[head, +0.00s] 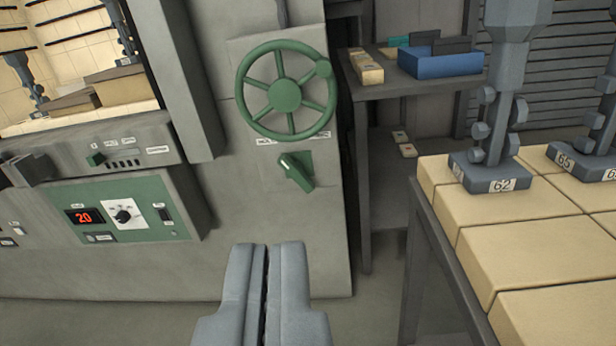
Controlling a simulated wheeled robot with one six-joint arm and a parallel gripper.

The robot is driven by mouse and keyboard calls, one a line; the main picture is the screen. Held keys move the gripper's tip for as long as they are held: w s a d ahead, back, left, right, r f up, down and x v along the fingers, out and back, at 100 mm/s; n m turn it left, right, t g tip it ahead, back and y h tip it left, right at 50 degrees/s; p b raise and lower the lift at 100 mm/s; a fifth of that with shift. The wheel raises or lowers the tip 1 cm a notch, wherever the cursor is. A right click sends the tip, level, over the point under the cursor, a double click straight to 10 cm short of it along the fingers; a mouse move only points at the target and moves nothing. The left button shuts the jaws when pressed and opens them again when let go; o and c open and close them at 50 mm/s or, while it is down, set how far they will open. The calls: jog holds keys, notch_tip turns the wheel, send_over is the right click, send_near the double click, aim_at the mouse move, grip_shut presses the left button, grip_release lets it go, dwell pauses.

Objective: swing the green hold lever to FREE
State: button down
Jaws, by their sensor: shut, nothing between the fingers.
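The green hold lever (297,172) sits on a small green plate on the grey machine wall, just below the green handwheel (285,95). Its handle slants from upper left to lower right. A white label strip lies above it, partly legible at its left end; I cannot read FREE on it. My gripper (267,250) is at the bottom middle, shut and empty, its fingers side by side. In the picture it is below the lever and apart from it.
A green control panel (120,218) with a red "20" display is at left. At right, a table with cream blocks (530,245) carries grey fixtures (497,170), one tagged 62. A shelf behind holds a blue bin (440,62). Floor shows between machine and table.

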jog(key=w+d+f+m, duration=0.1)
jog(key=w+f+m, duration=0.15)
jog(key=w, duration=0.95)
jog(key=m+y, duration=0.1)
jog(key=m, duration=0.6)
send_near(297, 171)
jog(key=shift+g, duration=0.4)
jog(key=d, duration=0.1)
jog(key=s+d+f, duration=0.1)
jog(key=d, duration=0.1)
jog(key=d+f, duration=0.1)
jog(key=shift+s+d+f, duration=0.2)
jog(key=shift+s, duration=0.1)
jog(key=w+f, duration=0.1)
jog(key=w, duration=0.9)
jog(key=shift+a, duration=0.3)
